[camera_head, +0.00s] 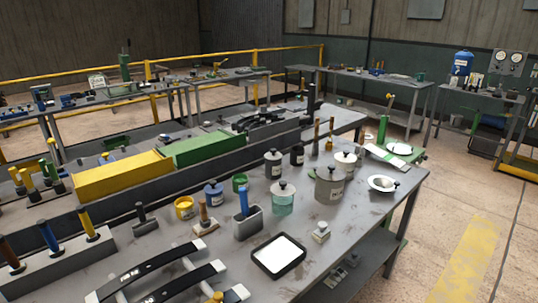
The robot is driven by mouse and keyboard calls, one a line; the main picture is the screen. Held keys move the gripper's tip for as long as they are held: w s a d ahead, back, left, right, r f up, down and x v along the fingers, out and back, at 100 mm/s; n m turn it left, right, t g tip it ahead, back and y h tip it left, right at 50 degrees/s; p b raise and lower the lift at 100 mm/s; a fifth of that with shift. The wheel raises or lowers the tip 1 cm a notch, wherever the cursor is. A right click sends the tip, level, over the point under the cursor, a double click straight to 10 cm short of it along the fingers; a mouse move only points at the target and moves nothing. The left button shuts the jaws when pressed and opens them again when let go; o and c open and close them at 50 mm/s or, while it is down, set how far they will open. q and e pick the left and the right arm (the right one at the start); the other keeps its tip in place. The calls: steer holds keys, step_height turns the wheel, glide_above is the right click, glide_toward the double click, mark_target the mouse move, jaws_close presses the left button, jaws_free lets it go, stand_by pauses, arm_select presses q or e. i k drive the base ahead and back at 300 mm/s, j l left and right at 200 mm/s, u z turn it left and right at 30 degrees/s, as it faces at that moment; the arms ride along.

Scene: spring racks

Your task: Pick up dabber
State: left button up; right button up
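Neither of my grippers is in view. I cannot tell for certain which item is the dabber. A small pale block with a knob on top (320,232) stands alone on the grey workbench (375,225), right of a black-framed white tray (278,256). A wooden-handled tool (205,220) stands upright on a pale base left of a grey holder (247,225). A blue-handled tool (244,203) stands in that holder. A black-handled tool (145,218) stands further left. All of these appear untouched.
Several jars stand mid-bench, including a teal jar (282,203) and a grey canister (329,185). A white bowl (382,184) sits to the right. Black leaf springs (160,272) lie at the front left. Yellow (122,178) and green (205,149) bins stand behind.

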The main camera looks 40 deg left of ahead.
mark_target(205, 221)
steer(key=u, duration=1.8)
